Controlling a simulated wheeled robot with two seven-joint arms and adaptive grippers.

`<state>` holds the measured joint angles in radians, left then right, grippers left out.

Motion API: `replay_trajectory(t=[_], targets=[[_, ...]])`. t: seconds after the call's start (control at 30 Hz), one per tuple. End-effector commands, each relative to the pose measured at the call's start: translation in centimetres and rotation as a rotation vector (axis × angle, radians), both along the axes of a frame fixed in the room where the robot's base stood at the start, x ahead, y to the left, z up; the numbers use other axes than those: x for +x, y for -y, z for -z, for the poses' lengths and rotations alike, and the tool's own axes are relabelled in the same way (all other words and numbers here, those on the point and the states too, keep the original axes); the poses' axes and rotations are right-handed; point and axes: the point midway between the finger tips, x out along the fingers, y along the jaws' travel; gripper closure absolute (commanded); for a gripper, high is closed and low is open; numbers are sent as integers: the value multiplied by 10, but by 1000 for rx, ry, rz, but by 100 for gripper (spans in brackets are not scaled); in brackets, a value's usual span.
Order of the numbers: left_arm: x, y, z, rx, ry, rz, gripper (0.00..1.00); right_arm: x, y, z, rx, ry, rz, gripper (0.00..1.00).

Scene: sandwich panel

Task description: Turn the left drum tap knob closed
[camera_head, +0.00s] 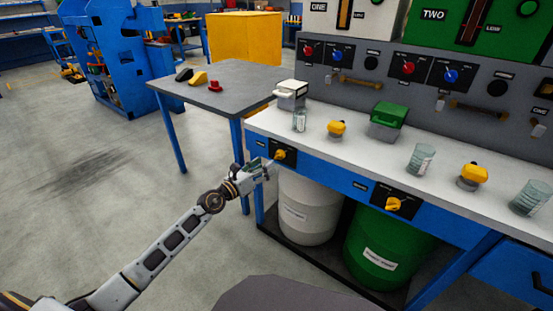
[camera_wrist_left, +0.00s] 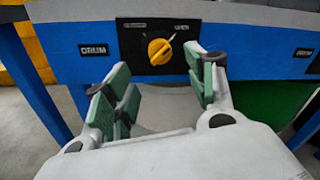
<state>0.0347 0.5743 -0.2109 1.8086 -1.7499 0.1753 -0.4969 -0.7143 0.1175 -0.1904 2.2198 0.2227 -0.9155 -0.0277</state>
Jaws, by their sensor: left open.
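The left drum tap knob (camera_head: 280,154) is yellow on a black plate in the blue front rail of the bench. In the left wrist view the yellow knob (camera_wrist_left: 159,51) sits ahead, between and beyond the fingertips, with its pointer slanted toward the upper right. My left gripper (camera_head: 266,166) is open and just short of the knob, apart from it. Its green-padded fingers (camera_wrist_left: 160,85) are spread with nothing between them. A second yellow knob (camera_head: 393,204) sits on another black plate to the right. My right gripper is not in view.
A white drum (camera_head: 306,210) and a green drum (camera_head: 385,250) stand under the bench. The white bench top (camera_head: 350,147) holds glass beakers, yellow-topped items and a green box (camera_head: 388,115). A grey table (camera_head: 235,88) on blue legs stands left of it.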

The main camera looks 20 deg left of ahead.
Motion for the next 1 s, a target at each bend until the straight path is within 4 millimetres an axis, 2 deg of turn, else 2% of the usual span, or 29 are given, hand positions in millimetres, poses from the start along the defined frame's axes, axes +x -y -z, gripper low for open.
replay_trajectory(t=[0.7,1.0], targets=[[51,23,0,-1,1,-2,44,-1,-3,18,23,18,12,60],[67,31,1,0,0,0,44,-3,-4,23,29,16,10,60]])
